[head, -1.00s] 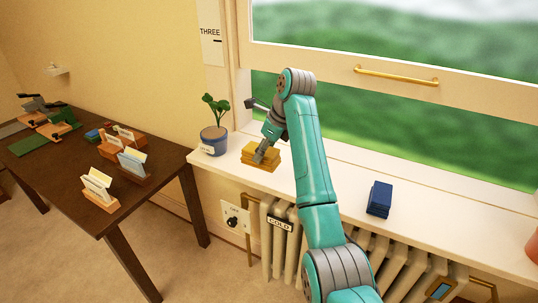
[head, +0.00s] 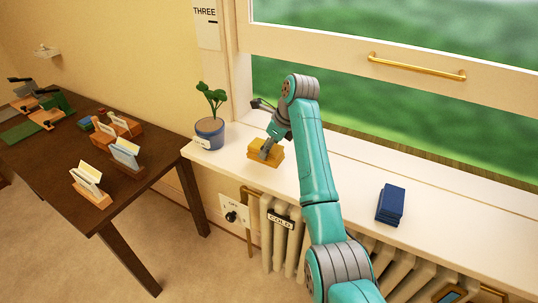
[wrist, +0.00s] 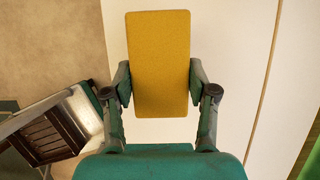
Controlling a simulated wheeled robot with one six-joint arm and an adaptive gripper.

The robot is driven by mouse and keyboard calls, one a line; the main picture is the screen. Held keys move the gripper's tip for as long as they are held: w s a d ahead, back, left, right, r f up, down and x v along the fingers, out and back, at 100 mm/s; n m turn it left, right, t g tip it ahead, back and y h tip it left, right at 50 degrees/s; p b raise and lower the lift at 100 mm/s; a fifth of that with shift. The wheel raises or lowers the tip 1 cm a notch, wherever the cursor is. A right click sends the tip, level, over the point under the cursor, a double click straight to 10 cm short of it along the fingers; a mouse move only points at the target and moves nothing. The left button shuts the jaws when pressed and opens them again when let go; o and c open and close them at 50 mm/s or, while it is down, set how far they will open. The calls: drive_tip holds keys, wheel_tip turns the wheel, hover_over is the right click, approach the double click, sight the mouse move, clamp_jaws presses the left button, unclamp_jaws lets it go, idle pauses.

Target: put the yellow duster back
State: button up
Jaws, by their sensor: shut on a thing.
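The yellow duster (head: 264,158) is a flat, folded-looking yellow block at the left part of the white windowsill (head: 345,185). My gripper (head: 267,151) points down at it and is shut on it. In the wrist view the duster (wrist: 160,60) is a yellow rectangle held between the two fingers (wrist: 161,85), one pressed on each long side. Pale sill surface lies beneath it. I cannot tell whether the duster touches the sill or is just above it.
A potted plant (head: 209,132) stands left of the duster. A folded blue stack (head: 390,204) lies further right on the sill. A dark desk (head: 140,190) with card holders (head: 91,186) is at left. A radiator (head: 290,240) is below the sill. Sill between duster and blue stack looks clear.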

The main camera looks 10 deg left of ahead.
drive_tip(key=shift+f, duration=1.55)
drive_tip(key=o, duration=1.1)
